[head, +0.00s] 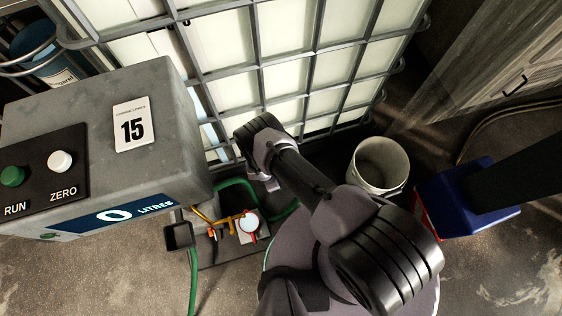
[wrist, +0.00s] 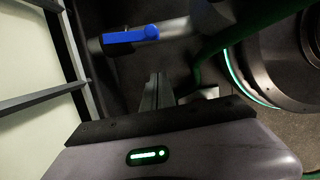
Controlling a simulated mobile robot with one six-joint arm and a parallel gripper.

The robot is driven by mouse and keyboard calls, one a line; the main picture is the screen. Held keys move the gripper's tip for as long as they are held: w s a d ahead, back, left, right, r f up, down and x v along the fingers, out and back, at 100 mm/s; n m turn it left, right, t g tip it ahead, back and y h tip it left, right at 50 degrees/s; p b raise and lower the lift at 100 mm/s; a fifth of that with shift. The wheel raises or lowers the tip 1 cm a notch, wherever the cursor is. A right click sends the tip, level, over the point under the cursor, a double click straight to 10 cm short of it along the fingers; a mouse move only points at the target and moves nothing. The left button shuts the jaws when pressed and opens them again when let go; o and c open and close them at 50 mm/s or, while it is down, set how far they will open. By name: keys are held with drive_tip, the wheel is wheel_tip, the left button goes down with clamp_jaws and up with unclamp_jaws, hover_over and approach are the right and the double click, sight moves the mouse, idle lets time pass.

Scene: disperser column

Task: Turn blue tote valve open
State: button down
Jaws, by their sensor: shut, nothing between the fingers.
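The blue tote valve handle (wrist: 131,35) shows at the top of the wrist view. It lies lengthwise along a grey pipe (wrist: 174,30), roughly in line with it. My gripper (wrist: 157,76) is shut and empty, its fingers pointing toward the pipe and ending just below it in the picture, apart from the handle. In the head view my arm reaches down beside the white caged tote (head: 285,32); the fingers and the blue handle are hidden there.
A grey console (head: 90,100) with a "15 litres" card and a display reading 0 stands at left. A pump with orange and red fittings (head: 240,222) and a green hose (head: 235,184) lie low. A white bucket (head: 380,165) and blue bin (head: 455,200) stand right.

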drive_tip(key=w+d+f+b, duration=0.1)
drive_tip(key=d+f+b, duration=0.1)
drive_tip(key=d+f, duration=0.3)
drive_tip(key=shift+w, duration=0.35)
drive_tip(key=shift+d, duration=0.1)
drive_tip(key=shift+d+p, duration=0.6)
drive_tip(key=shift+d, duration=0.4)
